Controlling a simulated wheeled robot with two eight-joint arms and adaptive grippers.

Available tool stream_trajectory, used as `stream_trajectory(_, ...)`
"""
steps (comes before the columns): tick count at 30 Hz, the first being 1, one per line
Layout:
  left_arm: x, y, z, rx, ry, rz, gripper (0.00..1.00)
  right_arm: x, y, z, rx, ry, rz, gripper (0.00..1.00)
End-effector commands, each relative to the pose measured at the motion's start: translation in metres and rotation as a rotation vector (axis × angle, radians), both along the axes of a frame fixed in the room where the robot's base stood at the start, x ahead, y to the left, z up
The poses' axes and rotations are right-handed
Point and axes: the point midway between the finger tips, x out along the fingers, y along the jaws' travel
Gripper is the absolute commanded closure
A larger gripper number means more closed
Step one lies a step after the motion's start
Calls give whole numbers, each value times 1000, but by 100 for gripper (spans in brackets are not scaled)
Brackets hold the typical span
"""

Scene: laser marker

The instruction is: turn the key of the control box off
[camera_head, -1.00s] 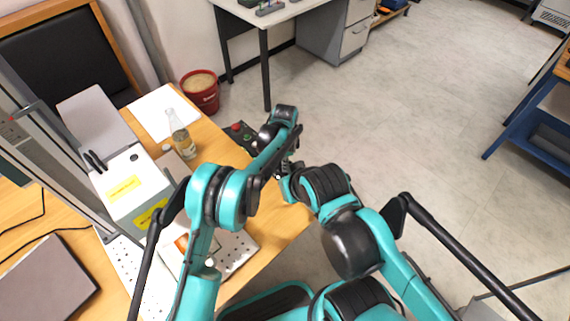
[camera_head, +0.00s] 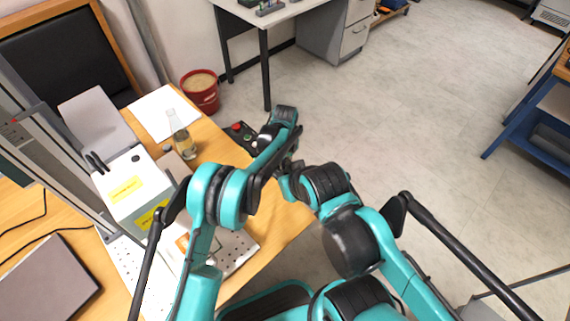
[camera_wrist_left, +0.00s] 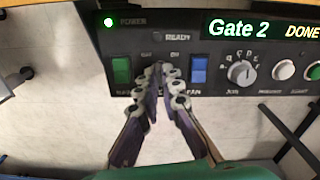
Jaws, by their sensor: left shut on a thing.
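The black control box (camera_head: 238,131) sits at the right edge of the wooden desk, partly hidden behind my left arm. In the left wrist view its front panel (camera_wrist_left: 220,62) fills the top, with a lit green power lamp, a display reading "Gate 2 DONE", a green switch, a blue switch and a knob. My left gripper (camera_wrist_left: 160,74) is shut at the panel between the green and blue switches, below the small lettering. The key is hidden between its fingertips, so its angle cannot be read. My right arm reaches in, but its gripper cannot be made out.
A glass bottle (camera_head: 181,135) stands on the desk near a sheet of white paper (camera_head: 152,112). A white machine with yellow labels (camera_head: 128,190) is on the left. A red bucket (camera_head: 200,92) stands on the floor behind. The floor to the right is open.

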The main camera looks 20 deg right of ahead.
Motion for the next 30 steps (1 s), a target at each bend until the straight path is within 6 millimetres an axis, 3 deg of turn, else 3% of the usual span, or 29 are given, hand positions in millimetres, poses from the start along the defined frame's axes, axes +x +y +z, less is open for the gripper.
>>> stream_trajectory(15, 0, 0, 0, 0, 0, 430, 100, 0, 0, 2, 0, 0, 0, 100)
stream_trajectory(30, 0, 0, 0, 0, 0, 588, 100, 0, 0, 2, 0, 0, 0, 100)
